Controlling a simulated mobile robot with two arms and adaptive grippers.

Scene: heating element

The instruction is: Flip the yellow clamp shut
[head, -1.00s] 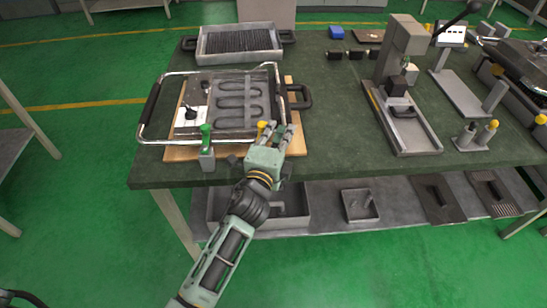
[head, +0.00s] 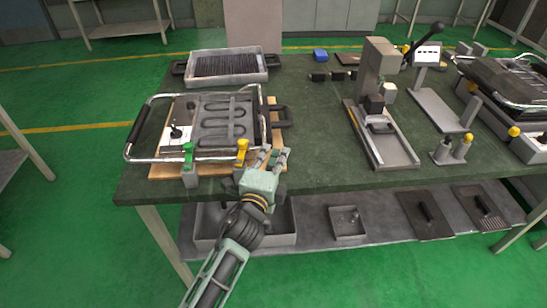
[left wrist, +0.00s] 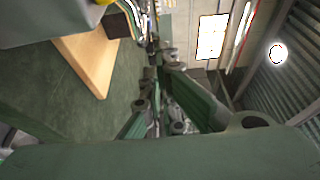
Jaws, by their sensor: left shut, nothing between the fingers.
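The yellow clamp (head: 242,151) stands upright at the front edge of the heating element fixture, to the right of the green clamp (head: 188,155). The heating element (head: 226,118) lies in a tray with a metal tube frame on a wooden board. My left gripper (head: 271,156) is just right of the yellow clamp, apart from it, over the board's front right corner. Its fingers are shut and empty. In the left wrist view a bit of yellow (left wrist: 103,2) shows at the top edge, beside the shut fingers (left wrist: 160,65). My right gripper is out of view.
A tray with dark bristles (head: 228,66) stands behind the fixture. A press stand (head: 380,100) is at centre right, and a small stand with another yellow knob (head: 462,147) is farther right. The green tabletop (head: 320,150) is clear right of my gripper.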

